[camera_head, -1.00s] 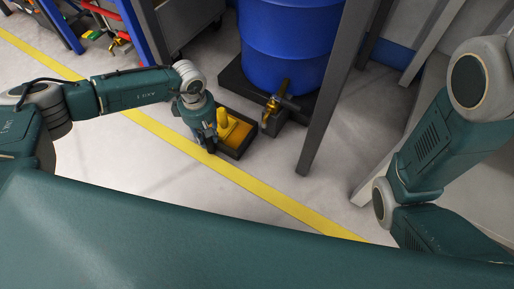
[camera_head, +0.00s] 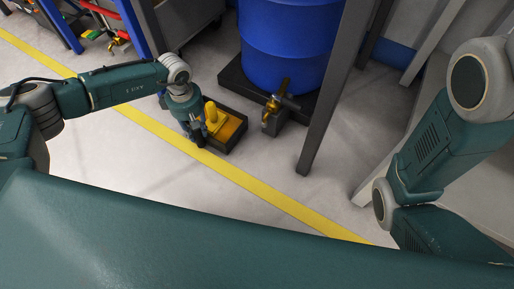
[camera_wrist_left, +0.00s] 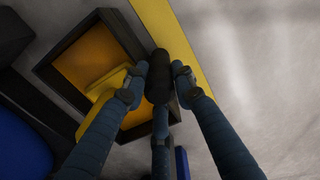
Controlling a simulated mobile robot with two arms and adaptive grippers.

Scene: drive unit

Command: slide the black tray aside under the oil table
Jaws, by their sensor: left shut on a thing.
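The black tray (camera_head: 238,140) lies on the floor in front of the blue drum. It is a shallow square tray with an amber inside, and a yellow object (camera_head: 213,118) stands in it. The tray also shows in the left wrist view (camera_wrist_left: 62,47). My left gripper (camera_head: 199,144) is at the tray's near left side. In the left wrist view its fingers (camera_wrist_left: 158,78) are shut around a dark rounded grip at the tray's edge, which looks like its handle. The fingers partly hide the yellow object there. My right arm shows at the right, but its gripper is out of view.
A blue drum (camera_head: 287,45) stands on a dark base (camera_head: 232,80). A brass tap (camera_head: 273,103) and a small grey block (camera_head: 274,122) are just right of the tray. A grey table leg (camera_head: 325,110) stands further right. Floor left of the tray is clear, crossed by a yellow line (camera_head: 250,178).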

